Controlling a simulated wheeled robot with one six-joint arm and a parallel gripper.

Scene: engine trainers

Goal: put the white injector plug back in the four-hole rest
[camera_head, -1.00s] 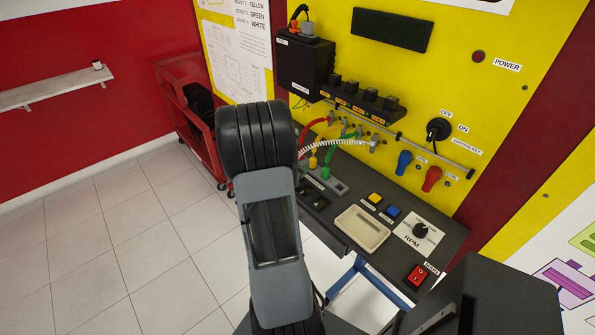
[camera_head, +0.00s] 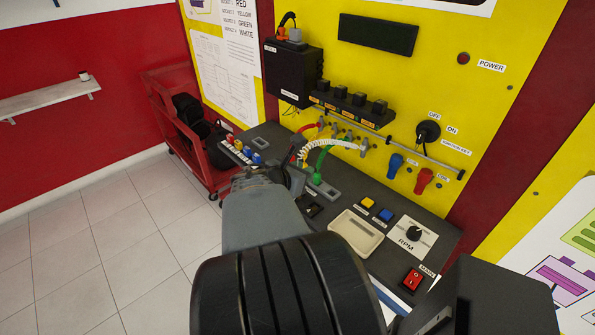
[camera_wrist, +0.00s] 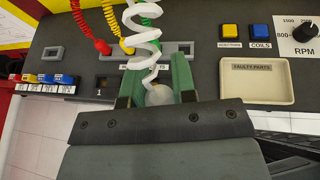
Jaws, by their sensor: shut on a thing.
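My gripper (camera_wrist: 157,90) is shut on the white injector plug (camera_wrist: 158,95), held between its greenish fingers in the wrist view. The plug's coiled white cable (camera_wrist: 146,45) rises from it, and it also shows in the head view (camera_head: 325,147). The grey rest plate (camera_wrist: 182,48) lies just beyond the fingers, partly hidden by the cable and plugs. A yellow plug (camera_wrist: 127,47) and a red plug (camera_wrist: 102,46) are at its left part. A green cable (camera_wrist: 149,18) ends behind the white coil. In the head view my gripper (camera_head: 288,172) is low over the bench and mostly hidden.
The faulty parts tray (camera_wrist: 256,82) is to the right, with yellow (camera_wrist: 231,31) and blue (camera_wrist: 260,31) buttons beyond it. Several small coloured items (camera_wrist: 45,82) stand at the left. A black slotted block (camera_wrist: 105,84) is just left of my fingers.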

